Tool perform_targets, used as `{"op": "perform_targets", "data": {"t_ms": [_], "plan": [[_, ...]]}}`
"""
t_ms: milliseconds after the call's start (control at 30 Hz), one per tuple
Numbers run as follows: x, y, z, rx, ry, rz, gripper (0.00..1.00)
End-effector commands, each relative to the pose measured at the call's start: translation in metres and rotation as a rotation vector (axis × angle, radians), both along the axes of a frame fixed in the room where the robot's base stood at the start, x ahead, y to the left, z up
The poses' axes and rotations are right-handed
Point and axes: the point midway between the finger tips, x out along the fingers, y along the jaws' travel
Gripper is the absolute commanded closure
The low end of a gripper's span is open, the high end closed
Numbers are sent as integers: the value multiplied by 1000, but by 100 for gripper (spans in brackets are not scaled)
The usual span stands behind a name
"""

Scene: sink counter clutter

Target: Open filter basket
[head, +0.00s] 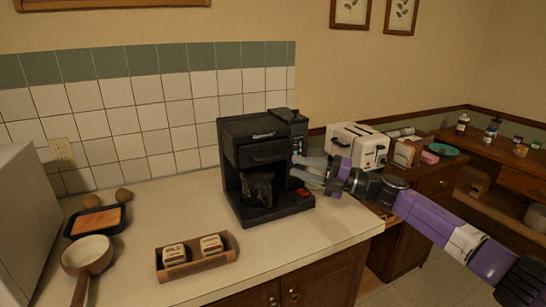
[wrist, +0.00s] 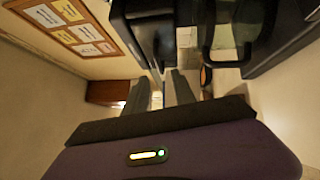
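A black coffee maker (head: 232,175) stands on the counter, upright, and shows its front. Its filter basket (head: 263,152) is the dark block under the top housing and looks closed. A dark carafe (head: 257,190) sits below it; the carafe also shows at the top of the wrist view (wrist: 223,38). My gripper (head: 299,169) is at the machine's right side, close to its front edge. Its two grey fingers are apart with nothing visible between them in the wrist view (wrist: 162,80). I cannot tell whether a fingertip touches the machine.
A white toaster (head: 357,142) stands behind my gripper to the right. A wooden tray (head: 200,268) with two small items lies at the counter's front. A saucepan (head: 86,254) and a dark baking dish (head: 95,222) are at left. Bare counter lies between.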

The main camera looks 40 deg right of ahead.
Motion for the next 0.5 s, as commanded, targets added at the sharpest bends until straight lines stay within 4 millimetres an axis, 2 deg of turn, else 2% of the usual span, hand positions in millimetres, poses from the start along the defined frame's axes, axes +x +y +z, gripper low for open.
{"op": "perform_targets", "data": {"t_ms": [500], "plan": [[57, 34, 12, -1, -5, 4, 68]]}}
